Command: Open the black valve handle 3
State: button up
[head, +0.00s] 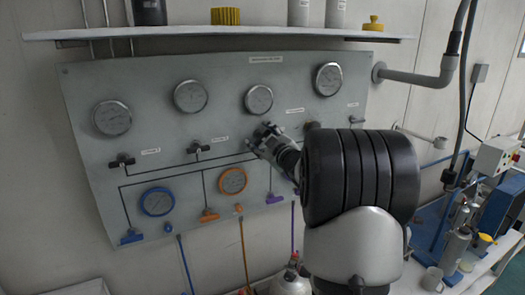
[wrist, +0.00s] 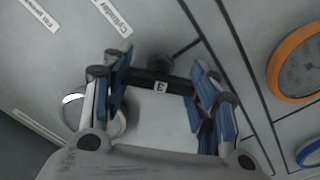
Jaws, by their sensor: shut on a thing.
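The black valve handle marked 3 (wrist: 161,87) shows in the wrist view as a short dark bar lying nearly crosswise between my fingers. My gripper (wrist: 160,78) has its blue-padded fingers at the two ends of the bar and is shut on it. In the head view my gripper (head: 265,138) is against the grey panel (head: 165,180), below the third upper gauge (head: 259,99). It hides the handle there.
Two other black handles (head: 122,161) (head: 199,149) sit to the left on the panel. Below are an orange gauge (head: 233,181), a blue gauge (head: 157,201) and a purple handle (head: 275,198). A shelf (head: 215,32) juts out above the panel.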

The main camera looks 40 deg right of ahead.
jog(key=n+b, duration=0.4)
jog(key=shift+f+n+b, duration=0.15)
jog(key=shift+n+b, duration=1.5)
jog(key=shift+n, duration=0.55)
jog(key=o, duration=1.1)
jog(key=v, duration=1.2)
